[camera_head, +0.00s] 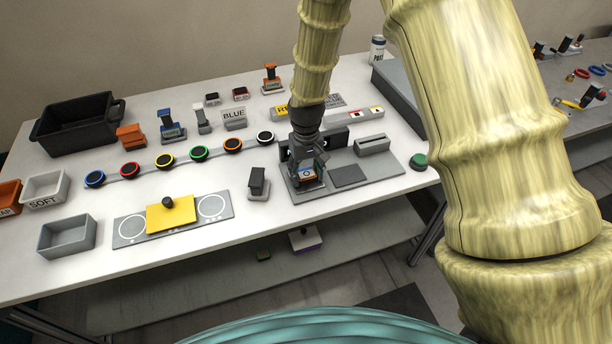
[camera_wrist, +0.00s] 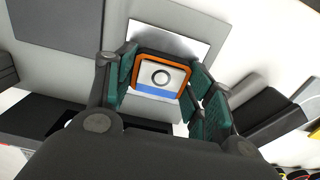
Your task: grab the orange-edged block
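The orange-edged block (camera_wrist: 160,76) has a pale face with a dark ring and a blue strip. In the head view my gripper (camera_head: 306,160) points down over the block (camera_head: 307,175), at the left part of a grey fixture plate (camera_head: 385,184). My gripper appears shut on the block. The fingers and wrist hide part of the block, and whether it touches the plate beneath cannot be told.
A dark square pad (camera_head: 348,175) and a grey slotted block (camera_head: 372,145) are right of my gripper. A small grey stand (camera_head: 258,184) is close on the left. A green button (camera_head: 418,162) is at the right. Ringed discs and a yellow plate (camera_head: 170,215) lie farther left.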

